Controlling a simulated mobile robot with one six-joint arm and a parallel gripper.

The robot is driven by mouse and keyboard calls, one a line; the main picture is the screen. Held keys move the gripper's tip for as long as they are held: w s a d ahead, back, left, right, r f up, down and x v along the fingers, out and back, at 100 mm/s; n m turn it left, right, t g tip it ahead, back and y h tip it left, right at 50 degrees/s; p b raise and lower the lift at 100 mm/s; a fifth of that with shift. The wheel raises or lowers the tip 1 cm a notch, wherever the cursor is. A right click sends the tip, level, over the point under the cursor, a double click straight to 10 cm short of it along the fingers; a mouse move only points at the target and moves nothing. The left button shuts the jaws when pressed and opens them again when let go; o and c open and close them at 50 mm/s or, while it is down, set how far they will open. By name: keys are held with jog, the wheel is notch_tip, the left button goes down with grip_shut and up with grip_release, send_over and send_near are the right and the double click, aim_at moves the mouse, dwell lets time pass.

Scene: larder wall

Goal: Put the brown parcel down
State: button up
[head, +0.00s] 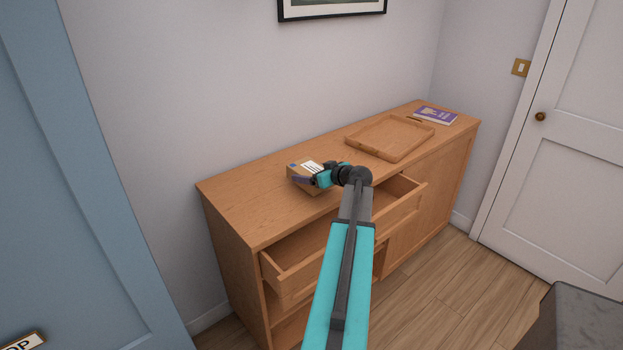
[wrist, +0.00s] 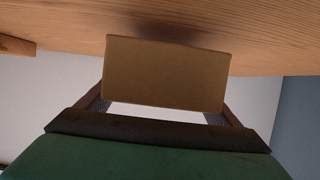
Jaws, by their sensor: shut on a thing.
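The brown parcel (head: 300,170) is a small box with a white label and a blue mark on top, seen in the head view over the sideboard's left half. Its plain brown face fills the middle of the wrist view (wrist: 166,75). My gripper (head: 306,179) is shut on it, with one finger on each side in the wrist view.
An open, empty-looking drawer (head: 290,284) juts out below my gripper. The top is clear to the parcel's left.

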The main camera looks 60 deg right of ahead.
jog(key=shift+f, duration=1.15)
jog(key=shift+p, duration=0.3)
jog(key=o, duration=1.2)
jog(key=shift+f, duration=0.15)
jog(key=b+v, duration=0.1)
jog(key=v, duration=1.1)
jog(key=shift+b, duration=0.35)
